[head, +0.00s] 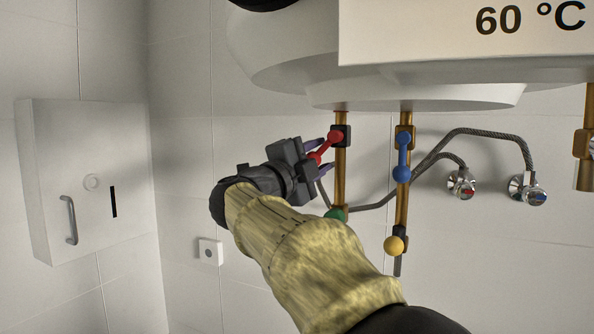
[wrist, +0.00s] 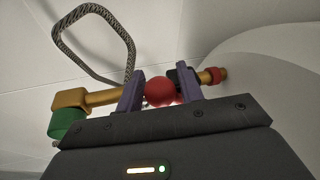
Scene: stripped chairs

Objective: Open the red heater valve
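The red heater valve handle (head: 326,146) is a lever with a ball end. It slants down and left from a black valve body (head: 341,136) on the left copper pipe, just under the white heater. My gripper (head: 319,155) reaches it from the lower left, with its purple fingers on either side of the ball end. In the wrist view the red ball (wrist: 160,92) sits between the fingers (wrist: 159,88) with no clear gap on either side, so the gripper looks shut on it. The lever behind the ball is mostly hidden there.
A blue lever (head: 402,158) lies along the right pipe, with a yellow knob (head: 394,244) below. A green knob (head: 336,214) is low on the left pipe, close to my arm. A braided hose (head: 440,142) runs to wall taps. A white wall box (head: 85,180) stands left.

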